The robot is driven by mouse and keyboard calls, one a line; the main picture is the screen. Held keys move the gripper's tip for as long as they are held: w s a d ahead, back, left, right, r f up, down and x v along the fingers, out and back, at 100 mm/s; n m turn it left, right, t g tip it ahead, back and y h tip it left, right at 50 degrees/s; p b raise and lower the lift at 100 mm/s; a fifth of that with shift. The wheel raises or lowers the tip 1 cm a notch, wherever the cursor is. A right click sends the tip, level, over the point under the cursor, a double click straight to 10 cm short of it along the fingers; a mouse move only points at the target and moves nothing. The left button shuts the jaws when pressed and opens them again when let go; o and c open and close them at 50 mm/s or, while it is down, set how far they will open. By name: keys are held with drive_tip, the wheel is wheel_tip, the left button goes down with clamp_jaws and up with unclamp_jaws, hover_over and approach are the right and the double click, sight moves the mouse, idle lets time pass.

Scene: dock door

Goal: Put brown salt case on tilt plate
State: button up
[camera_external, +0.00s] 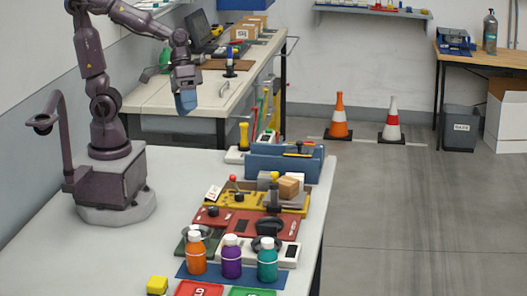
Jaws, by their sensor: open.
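A small brown box (288,187), which looks like the brown salt case, sits on the right part of a yellow board (240,200) on the white table. I cannot tell for sure which part is the tilt plate; a red panel (212,216) with dark fittings lies just in front of the yellow board. My gripper (186,108) hangs high at the upper left, pointing down, well away from the brown box. It is open; its bluish fingertips are small in the picture, and I see nothing held between them.
A blue bin (284,165) stands behind the yellow board. Orange, purple and teal bottles (232,262) stand on a blue mat in front. The white table (125,250) is clear at left. A workbench with boxes (241,35) stands behind; cones (340,120) are on the floor.

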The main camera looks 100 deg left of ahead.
drive_tip(key=s+a+r+m+t+y, duration=0.2)
drive_tip(key=s+r+m+t+y, duration=0.1)
drive_tip(key=s+r+m+y, duration=0.1)
drive_tip(key=shift+s+a+r+m+y, duration=0.2)
drive_tip(key=shift+m+y, duration=0.1)
drive_tip(key=shift+m, duration=0.6)
